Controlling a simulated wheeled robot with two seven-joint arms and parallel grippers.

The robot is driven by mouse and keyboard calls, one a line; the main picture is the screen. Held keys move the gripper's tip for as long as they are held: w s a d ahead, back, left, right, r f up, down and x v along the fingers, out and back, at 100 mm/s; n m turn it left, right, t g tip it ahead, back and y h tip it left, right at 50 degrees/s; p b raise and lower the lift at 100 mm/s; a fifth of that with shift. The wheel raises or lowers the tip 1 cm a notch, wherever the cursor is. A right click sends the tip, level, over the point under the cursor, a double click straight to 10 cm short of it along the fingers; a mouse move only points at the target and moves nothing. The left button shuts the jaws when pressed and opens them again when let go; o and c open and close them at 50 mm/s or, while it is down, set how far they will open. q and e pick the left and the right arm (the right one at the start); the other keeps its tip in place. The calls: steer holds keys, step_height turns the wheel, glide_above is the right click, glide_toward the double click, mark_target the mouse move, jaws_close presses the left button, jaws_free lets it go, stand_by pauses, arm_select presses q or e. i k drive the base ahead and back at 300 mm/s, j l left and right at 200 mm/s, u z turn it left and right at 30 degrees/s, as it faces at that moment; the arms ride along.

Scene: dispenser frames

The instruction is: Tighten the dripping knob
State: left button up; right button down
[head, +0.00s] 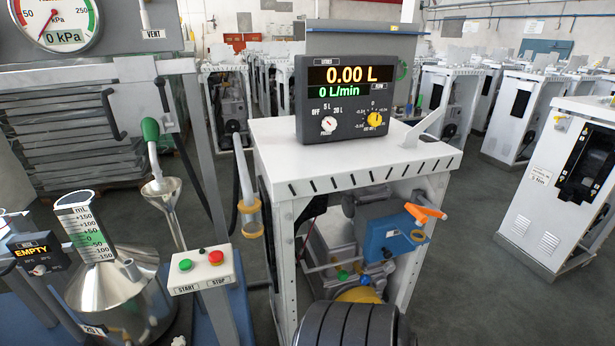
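The dispenser frame (355,150) stands in the middle, with a black display box (350,97) on top. The display reads 0.00 L and 0 L/min. Below the readings are a white knob (328,124) with OFF, 5 L and 20 L marks, and a yellow knob (375,119) with a scale. An orange handle (426,212) sticks out at the frame's right, near a blue part (390,238). I see no drip, and I cannot tell which knob drips. Neither of my grippers is in view.
A steel can (115,295), a START/STOP box (200,268), a level gauge (88,232) and an EMPTY display (32,252) are at the left. A pressure gauge (55,22) reads 0 kPa. A white cabinet (560,185) stands right; grey floor (475,270) is clear between.

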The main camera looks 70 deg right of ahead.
mark_target(364, 279)
steer(key=z, duration=2.55)
